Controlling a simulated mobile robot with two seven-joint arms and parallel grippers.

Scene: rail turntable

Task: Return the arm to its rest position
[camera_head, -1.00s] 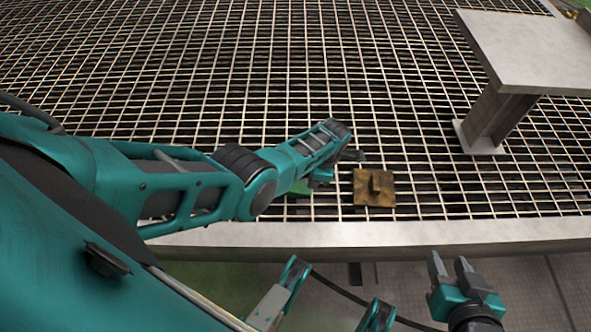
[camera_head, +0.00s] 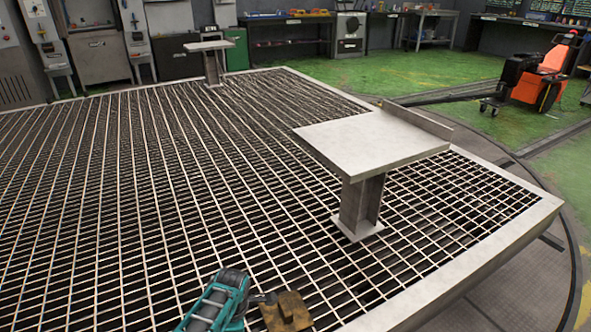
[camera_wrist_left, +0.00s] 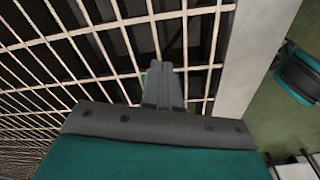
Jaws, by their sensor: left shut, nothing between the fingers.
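My left arm enters the head view at the bottom edge, and its gripper (camera_head: 266,298) is low over the grating, just left of a rusty brown block (camera_head: 286,313). I cannot tell whether it touches the block. In the left wrist view the left gripper's grey fingers (camera_wrist_left: 163,72) are together with nothing between them, pointing over the grating. The block does not show there. My right gripper is not in the head view. A teal and black part of mine shows at the right of the wrist view.
The metal grating (camera_head: 150,200) has a pale steel rim (camera_head: 480,245). A steel pedestal table (camera_head: 370,143) stands on it to the right, and a smaller one (camera_head: 207,46) at the back. An orange machine (camera_head: 540,80) stands on the green floor beyond.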

